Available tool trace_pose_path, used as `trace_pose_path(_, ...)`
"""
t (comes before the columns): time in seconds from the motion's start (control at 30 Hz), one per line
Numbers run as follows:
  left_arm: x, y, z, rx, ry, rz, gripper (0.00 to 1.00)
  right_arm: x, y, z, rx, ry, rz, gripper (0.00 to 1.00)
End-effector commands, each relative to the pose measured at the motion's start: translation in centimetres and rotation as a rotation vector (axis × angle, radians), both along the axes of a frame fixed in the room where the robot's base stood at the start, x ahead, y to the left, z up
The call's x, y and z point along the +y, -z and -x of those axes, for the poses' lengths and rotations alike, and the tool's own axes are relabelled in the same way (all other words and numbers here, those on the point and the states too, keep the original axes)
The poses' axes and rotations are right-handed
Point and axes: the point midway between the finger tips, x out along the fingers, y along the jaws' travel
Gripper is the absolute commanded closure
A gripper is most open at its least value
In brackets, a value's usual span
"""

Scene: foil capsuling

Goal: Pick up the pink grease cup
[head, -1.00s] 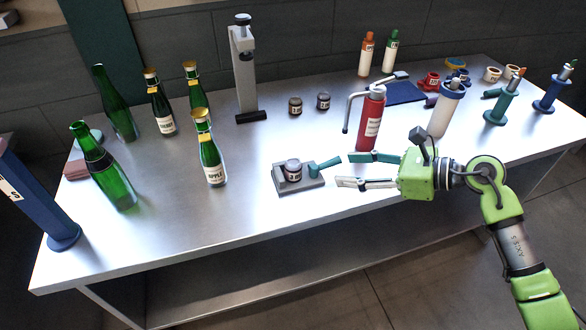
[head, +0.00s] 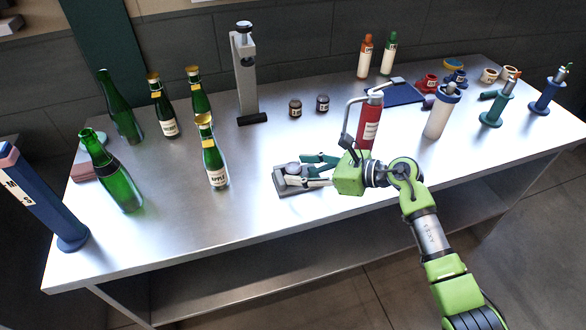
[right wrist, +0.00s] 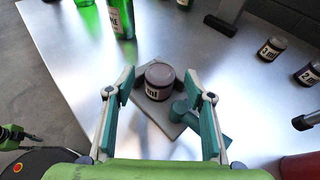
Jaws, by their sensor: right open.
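The pink grease cup is a small jar with a mauve-pink lid and a white label. It stands upright on a grey stand (head: 290,191) near the table's front edge, partly hidden in the head view. In the right wrist view the cup (right wrist: 159,81) sits between the finger tips, with a visible gap on each side. My right gripper (head: 299,170) is open around it, one finger on the far side and one on the near side; I see no contact. A teal rod-like piece (right wrist: 185,108) lies on the stand beside the cup.
Two similar dark jars (head: 295,108) (head: 322,103) stand behind. A red extinguisher-like bottle (head: 369,124) is close behind my right gripper. Several green bottles (head: 213,163) stand to the left, and a grey upright press (head: 245,75) is at the back.

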Motion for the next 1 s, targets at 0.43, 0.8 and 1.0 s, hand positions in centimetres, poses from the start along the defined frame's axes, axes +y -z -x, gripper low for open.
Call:
trace_pose_path(0.43, 0.0, -0.1, 0.0, 0.000, 0.000, 0.001, 0.80, 0.5, 0.3, -0.3, -0.001, 0.000, 0.000, 0.85)
trace_pose_path(0.8, 0.0, -0.1, 0.1, 0.001, 0.000, 0.001, 0.80, 0.5, 0.2, -0.3, -0.001, 0.000, 0.000, 0.94)
trace_pose_path(1.0, 0.0, 0.5, 0.1, 0.001, 0.000, 0.000, 0.80, 0.4, -0.9, -0.3, -0.005, -0.001, 0.003, 0.94)
